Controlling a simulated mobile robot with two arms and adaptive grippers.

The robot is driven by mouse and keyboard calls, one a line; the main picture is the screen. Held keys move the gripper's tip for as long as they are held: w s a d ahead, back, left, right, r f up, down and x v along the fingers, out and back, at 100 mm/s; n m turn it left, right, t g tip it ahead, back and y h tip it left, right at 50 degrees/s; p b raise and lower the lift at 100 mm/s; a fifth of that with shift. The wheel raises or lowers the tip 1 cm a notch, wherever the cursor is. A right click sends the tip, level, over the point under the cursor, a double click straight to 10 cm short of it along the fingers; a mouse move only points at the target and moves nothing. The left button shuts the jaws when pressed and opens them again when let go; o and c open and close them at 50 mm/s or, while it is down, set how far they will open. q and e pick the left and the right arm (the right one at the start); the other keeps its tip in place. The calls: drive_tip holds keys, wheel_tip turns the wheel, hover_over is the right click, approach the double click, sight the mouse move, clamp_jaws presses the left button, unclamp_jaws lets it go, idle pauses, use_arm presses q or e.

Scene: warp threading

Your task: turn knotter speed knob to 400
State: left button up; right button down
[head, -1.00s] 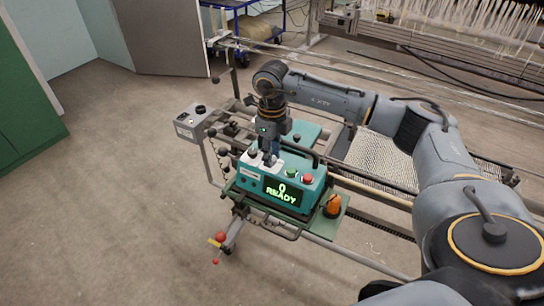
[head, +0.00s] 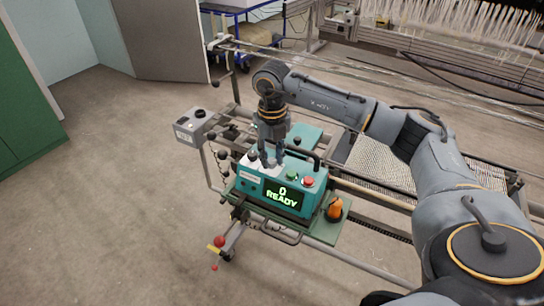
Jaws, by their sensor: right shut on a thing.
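The teal knotter box (head: 250,186) stands on a green shelf of the frame, its display reading "0" and "READY" in green. A pale dial plate is on its top left, with a small dark knob (head: 252,155) at its left. My right gripper (head: 271,164) points straight down onto the top of the box, just right of that small knob. It is shut on the knotter speed knob, which its fingers hide; the pointer and the scale cannot be read. My left gripper is not in view.
A green button (head: 292,176) and a red button (head: 308,182) sit right of the gripper, with a black handle (head: 303,155) behind. An orange object (head: 335,208) stands on the shelf. A grey control box (head: 195,127) is at left. The left floor is clear.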

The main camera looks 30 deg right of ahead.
sight(271, 161)
idle(0.4)
drive_tip(key=c, duration=1.1)
unclamp_jaws()
drive_tip(key=shift+o, duration=0.2)
drive_tip(key=shift+r, duration=0.15)
wheel_tip(271, 161, up, 12)
